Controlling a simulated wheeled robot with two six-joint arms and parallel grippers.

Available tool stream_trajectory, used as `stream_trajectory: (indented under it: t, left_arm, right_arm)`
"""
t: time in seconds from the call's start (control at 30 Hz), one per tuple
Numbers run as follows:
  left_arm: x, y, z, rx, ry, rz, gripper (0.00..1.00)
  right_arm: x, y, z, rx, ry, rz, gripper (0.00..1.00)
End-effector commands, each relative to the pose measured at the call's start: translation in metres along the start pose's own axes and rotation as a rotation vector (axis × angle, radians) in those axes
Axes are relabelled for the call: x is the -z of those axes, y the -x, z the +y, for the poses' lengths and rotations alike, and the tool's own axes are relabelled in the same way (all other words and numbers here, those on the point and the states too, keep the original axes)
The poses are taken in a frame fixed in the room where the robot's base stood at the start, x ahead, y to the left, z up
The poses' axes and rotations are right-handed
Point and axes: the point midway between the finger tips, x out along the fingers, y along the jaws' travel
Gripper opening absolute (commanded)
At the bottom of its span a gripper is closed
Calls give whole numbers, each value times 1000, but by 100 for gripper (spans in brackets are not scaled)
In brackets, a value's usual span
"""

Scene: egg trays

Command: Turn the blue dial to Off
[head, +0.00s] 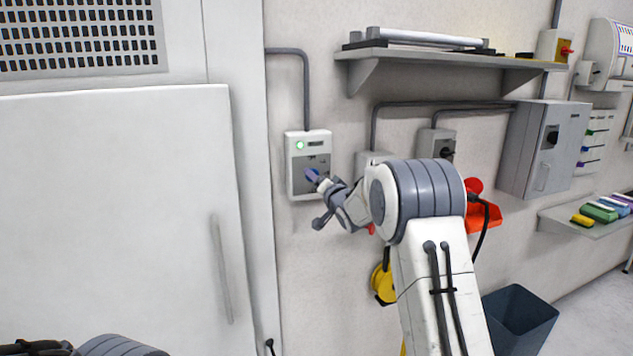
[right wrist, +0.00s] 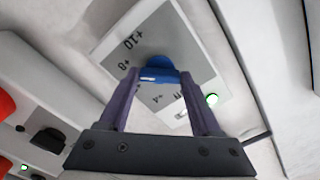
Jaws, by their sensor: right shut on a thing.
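The blue dial (right wrist: 157,65) sits on the grey face of a wall control box (head: 291,178). My right gripper (right wrist: 157,77) is shut on the dial, with one finger on each side of it. A white mark shows on the dial, but which setting it points to I cannot tell. Labels such as +10, +8 and +4 show around it in the right wrist view; I cannot make out an Off label. In the head view my right gripper (head: 313,177) reaches the box's lower part and hides much of the dial. My left gripper cannot be made out.
A green light (head: 300,145) glows on the box. A white door (head: 120,200) stands to the left. Another switch box (head: 436,142), a shelf (head: 440,56) and a grey cabinet (head: 545,145) are on the wall to the right. A dark bin (head: 520,318) stands below.

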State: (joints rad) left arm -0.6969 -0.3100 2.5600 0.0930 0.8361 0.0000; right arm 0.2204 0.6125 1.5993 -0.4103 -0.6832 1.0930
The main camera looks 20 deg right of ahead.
Motion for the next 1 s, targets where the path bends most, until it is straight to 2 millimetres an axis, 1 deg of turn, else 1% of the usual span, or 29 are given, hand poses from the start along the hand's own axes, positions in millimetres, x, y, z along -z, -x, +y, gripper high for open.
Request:
stream_trajectory:
  t: [0.17, 0.37, 0.6, 1.0]
  left_arm:
    - [-1, -10, -1, 0, 0, 0, 50]
    - [-2, -27, -2, 0, 0, 0, 50]
    - [-3, -49, -4, 0, 0, 0, 50]
    - [-4, -80, -6, 0, 0, 0, 50]
  right_arm:
    - [-2, 0, 2, 0, 65, 1, 9]
    - [-2, 0, 3, 1, 210, 3, 9]
    - [-2, 0, 3, 0, 434, 3, 9]
    - [-2, 0, 3, -1, 815, 2, 9]
